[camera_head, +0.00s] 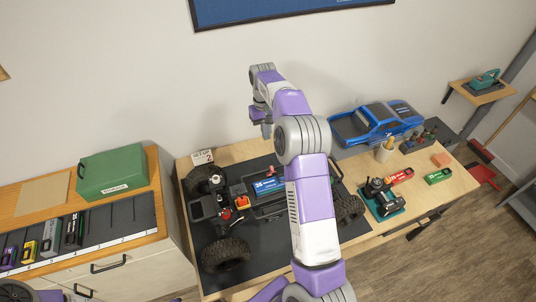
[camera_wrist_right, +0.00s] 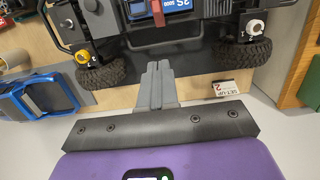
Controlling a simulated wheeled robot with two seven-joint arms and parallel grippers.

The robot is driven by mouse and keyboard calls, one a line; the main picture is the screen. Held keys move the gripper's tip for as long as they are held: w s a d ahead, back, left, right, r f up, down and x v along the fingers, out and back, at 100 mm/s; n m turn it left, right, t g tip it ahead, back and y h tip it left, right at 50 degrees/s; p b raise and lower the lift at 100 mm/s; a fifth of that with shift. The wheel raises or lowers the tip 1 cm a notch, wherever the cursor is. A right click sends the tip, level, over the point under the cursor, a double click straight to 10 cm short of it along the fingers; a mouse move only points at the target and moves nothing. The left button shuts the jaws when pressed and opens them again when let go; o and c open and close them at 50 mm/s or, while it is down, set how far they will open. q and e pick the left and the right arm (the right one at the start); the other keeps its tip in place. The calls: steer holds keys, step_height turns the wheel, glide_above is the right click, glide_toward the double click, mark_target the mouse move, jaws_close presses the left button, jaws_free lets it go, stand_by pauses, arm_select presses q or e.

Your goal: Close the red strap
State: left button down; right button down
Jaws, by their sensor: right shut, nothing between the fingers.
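The crawler chassis (camera_head: 262,212) stands on a dark mat, with a blue battery (camera_head: 268,186) in its middle. A small red strap (camera_head: 270,171) shows at the battery's far side. In the right wrist view the red strap (camera_wrist_right: 158,12) stands out against the blue battery (camera_wrist_right: 178,8) at the top edge; its far end is cut off. My right gripper (camera_head: 266,130) is beyond the chassis, on the wall side. Its fingers (camera_wrist_right: 158,72) are shut and empty, pointing at the chassis and apart from the strap. My left gripper is not in view.
A blue truck body (camera_head: 378,122) stands at the back right. A "SET-UP 2" sign (camera_head: 203,157) is at the back left corner. My right arm covers part of the chassis.

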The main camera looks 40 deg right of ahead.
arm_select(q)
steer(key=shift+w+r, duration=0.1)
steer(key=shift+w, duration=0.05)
arm_select(e)
steer(key=shift+s+a+f, duration=0.2)
steer(key=shift+s+f, duration=0.4)
steer(key=shift+f, duration=0.85)
steer(key=shift+s+a+f, duration=0.25)
steer(key=shift+s+f, duration=0.3)
steer(key=shift+f, duration=0.95)
steer(key=shift+s+a+f, duration=0.2)
steer(key=shift+s+f, duration=0.4)
steer(key=shift+f, duration=0.85)
